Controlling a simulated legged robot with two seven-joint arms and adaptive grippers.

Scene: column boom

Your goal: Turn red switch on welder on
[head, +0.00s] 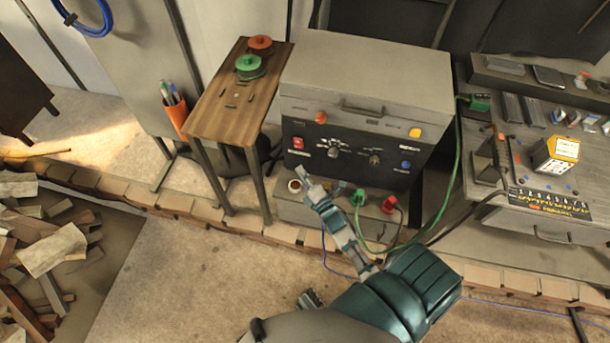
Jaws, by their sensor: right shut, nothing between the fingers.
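The welder (355,110) is a grey box with a black front panel, standing at the centre back. Its red switch (298,143) is on the left part of the panel, above a small red-and-white label. I cannot tell which position the switch is in. My right gripper (304,181) is shut and empty, in front of the panel's lower left. In the picture its tip shows below the red switch and apart from it.
A wooden side table (222,110) with green and red spools stands left of the welder. Green and black cables (440,190) run from its lower front to the right. A cluttered workbench (500,205) is at right. Firewood (50,250) lies at lower left; the floor in front is clear.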

